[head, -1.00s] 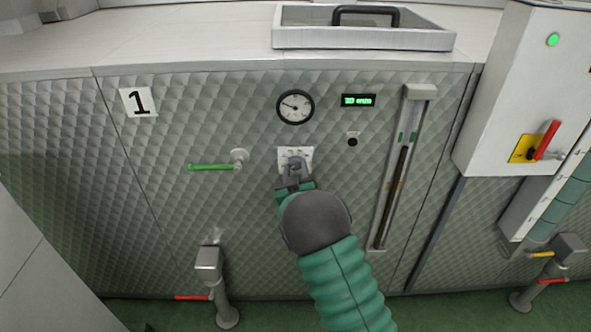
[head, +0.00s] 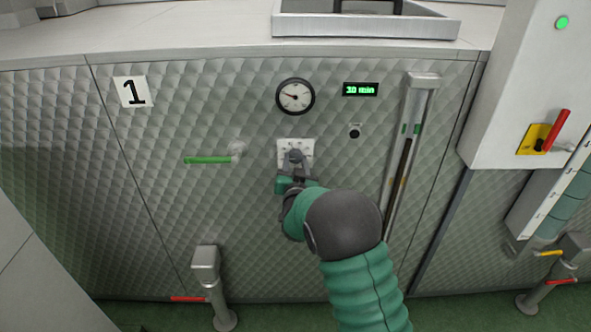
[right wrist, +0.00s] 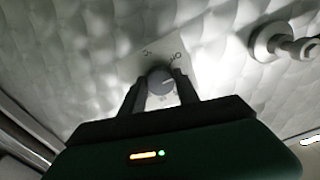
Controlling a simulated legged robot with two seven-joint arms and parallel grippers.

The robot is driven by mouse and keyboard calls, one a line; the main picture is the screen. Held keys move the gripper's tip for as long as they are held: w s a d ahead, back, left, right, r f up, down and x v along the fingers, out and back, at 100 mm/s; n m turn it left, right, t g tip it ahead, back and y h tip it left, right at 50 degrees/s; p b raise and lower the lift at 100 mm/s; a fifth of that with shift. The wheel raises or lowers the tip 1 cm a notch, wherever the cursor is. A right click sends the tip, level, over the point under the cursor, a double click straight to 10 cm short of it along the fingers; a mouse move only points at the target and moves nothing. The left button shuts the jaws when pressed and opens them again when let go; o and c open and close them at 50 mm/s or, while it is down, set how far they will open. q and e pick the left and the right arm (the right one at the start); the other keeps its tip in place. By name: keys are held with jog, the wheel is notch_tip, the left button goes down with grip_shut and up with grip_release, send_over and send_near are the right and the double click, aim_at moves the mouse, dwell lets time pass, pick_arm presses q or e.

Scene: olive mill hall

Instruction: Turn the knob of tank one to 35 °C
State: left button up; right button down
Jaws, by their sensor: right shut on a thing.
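Tank one is the quilted metal front with the number 1 plate (head: 132,92). Its grey knob (head: 295,156) sits on a small white dial plate (head: 283,149) below the round gauge (head: 295,97). My right gripper (head: 293,172) comes up from below and is shut on the knob. In the right wrist view the two dark fingers stand on either side of the round knob (right wrist: 160,82), with a pale mark on its face. The dial plate (right wrist: 133,68) looks tilted there, and its figures are too small to read. My left gripper is not in view.
A green-handled valve (head: 210,160) is left of the knob. A green display (head: 360,90) reading 30 min and a small black button (head: 354,132) are to the right. A vertical sight tube (head: 408,150) stands further right. A tray (head: 365,27) lies on top.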

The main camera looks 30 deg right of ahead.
jog(key=shift+f+m+b, duration=0.25)
jog(key=shift+m+b, duration=0.5)
jog(key=shift+m, duration=0.15)
jog(key=m+b, duration=1)
jog(key=shift+f, duration=0.1)
jog(key=m+b, duration=1.1)
jog(key=shift+f, duration=0.1)
jog(key=m+b, duration=0.3)
jog(key=shift+r+m+b, duration=0.2)
jog(key=shift+m+b, duration=0.95)
jog(key=shift+m, duration=0.55)
jog(key=shift+r, duration=0.1)
